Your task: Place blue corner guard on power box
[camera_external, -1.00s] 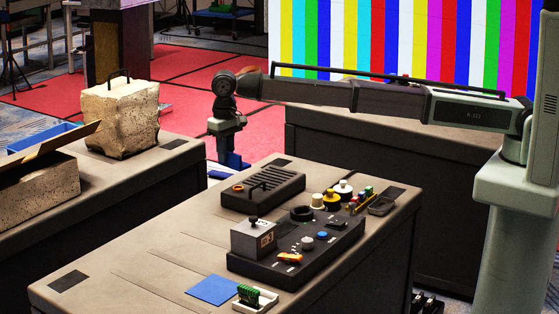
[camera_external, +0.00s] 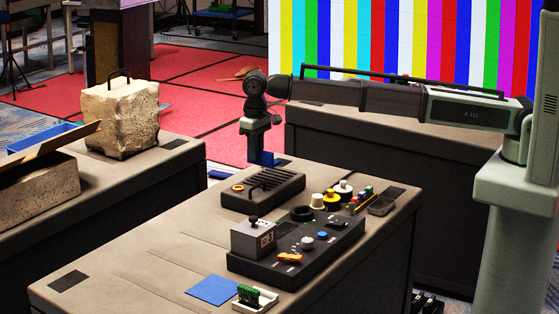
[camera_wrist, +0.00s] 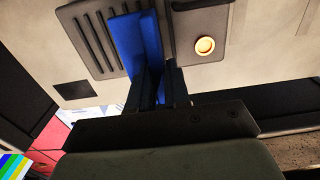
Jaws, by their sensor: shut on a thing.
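My gripper (camera_external: 260,148) is shut on the blue corner guard (camera_external: 265,159); both are above the far edge of the middle table. In the wrist view the guard (camera_wrist: 138,42) stands between my fingers (camera_wrist: 160,80) and overlaps the view of a dark ribbed box. That box (camera_external: 281,187), with a handle and an orange button, looks like the power box and lies on the table's far part. It also shows in the wrist view (camera_wrist: 218,28). The guard appears above the box's far side; the gap between them is hard to tell.
A dark control panel (camera_external: 330,249) with a grey knobbed box (camera_external: 253,239) sits nearer on the table. Small coloured knobs and a dark tray (camera_external: 381,206) are to the right. A blue square (camera_external: 213,290) and a white tray (camera_external: 266,301) lie in front. The table's left part is clear.

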